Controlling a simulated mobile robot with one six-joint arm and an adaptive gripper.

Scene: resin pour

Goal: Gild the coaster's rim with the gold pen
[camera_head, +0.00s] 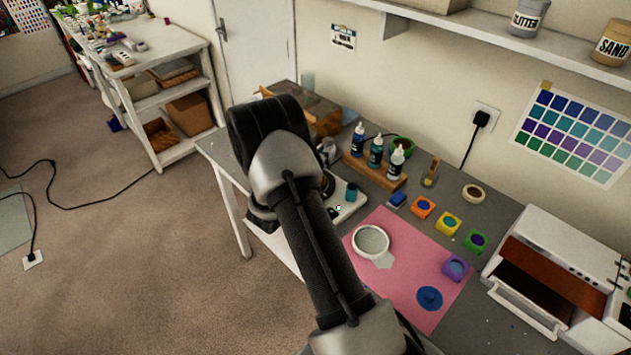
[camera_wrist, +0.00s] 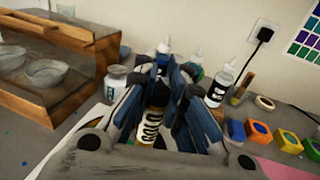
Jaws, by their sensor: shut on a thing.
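My gripper (camera_wrist: 166,82) shows in the wrist view, its two blue-grey fingers closed around a small upright cylinder. In the head view my arm hides the gripper and the pen. A round white-rimmed dish with a greyish inside (camera_head: 370,242) lies on the pink mat (camera_head: 405,275). A flat round blue piece (camera_head: 430,298) lies near the mat's front. I cannot tell which of these is the coaster.
Dropper bottles (camera_head: 376,152) stand in a wooden rack (camera_head: 372,172) at the back. A wooden case (camera_wrist: 62,72) is left of my gripper, beside a white jar (camera_wrist: 116,82). Coloured pots (camera_head: 448,223) line the mat's far side. A white oven (camera_head: 555,265) stands at right.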

